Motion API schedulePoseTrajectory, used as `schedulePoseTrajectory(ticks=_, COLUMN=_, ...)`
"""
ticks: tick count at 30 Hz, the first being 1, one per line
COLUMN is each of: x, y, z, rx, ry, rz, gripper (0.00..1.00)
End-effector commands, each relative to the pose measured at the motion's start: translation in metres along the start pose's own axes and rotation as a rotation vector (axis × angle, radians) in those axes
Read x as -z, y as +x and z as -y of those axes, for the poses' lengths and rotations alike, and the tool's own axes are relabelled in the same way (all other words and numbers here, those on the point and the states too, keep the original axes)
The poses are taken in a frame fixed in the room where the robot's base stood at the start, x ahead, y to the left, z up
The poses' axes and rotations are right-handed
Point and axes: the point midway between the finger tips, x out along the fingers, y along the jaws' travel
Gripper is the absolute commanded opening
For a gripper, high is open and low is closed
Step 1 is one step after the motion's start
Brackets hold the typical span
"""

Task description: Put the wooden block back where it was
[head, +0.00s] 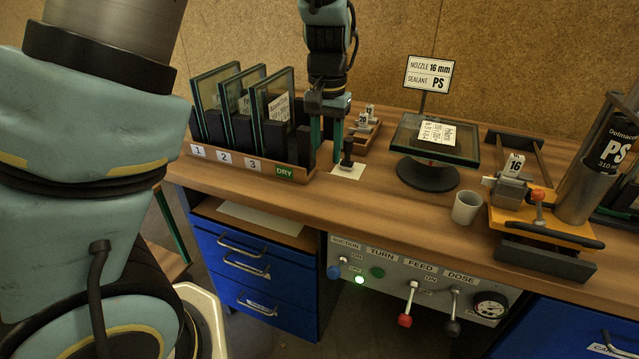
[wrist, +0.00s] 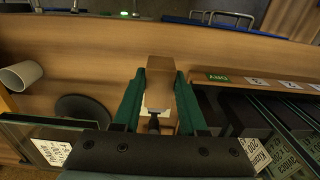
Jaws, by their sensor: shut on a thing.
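My gripper (head: 327,142) points down over the bench between the glass rack and the black-handled tool. In the wrist view its green fingers (wrist: 160,84) are shut on the wooden block (wrist: 159,66), which sits between the fingertips. Its brown is close to the bench colour. In the head view I cannot clearly make out the block between the fingers, nor tell whether it touches the bench. The black tool (head: 347,153) stands upright on a white sheet (head: 347,172), just right of the fingers.
The rack (head: 232,166) with several upright glass panes and a DRY label (head: 285,171) stands close on the left. A glass unit (head: 405,141) on a round turntable (head: 428,181), a cup (head: 467,207) and a nozzle station (head: 545,230) are on the right. A switch panel (head: 400,270) is below.

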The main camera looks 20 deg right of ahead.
Motion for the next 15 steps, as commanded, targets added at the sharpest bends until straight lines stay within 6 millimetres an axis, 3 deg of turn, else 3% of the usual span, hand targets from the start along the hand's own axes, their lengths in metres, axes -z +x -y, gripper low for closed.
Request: schedulePoseTrajectory(ticks=15, x=-0.001, y=0.064, z=-0.001, rx=0.000, ry=0.000, rz=0.003, gripper=0.00)
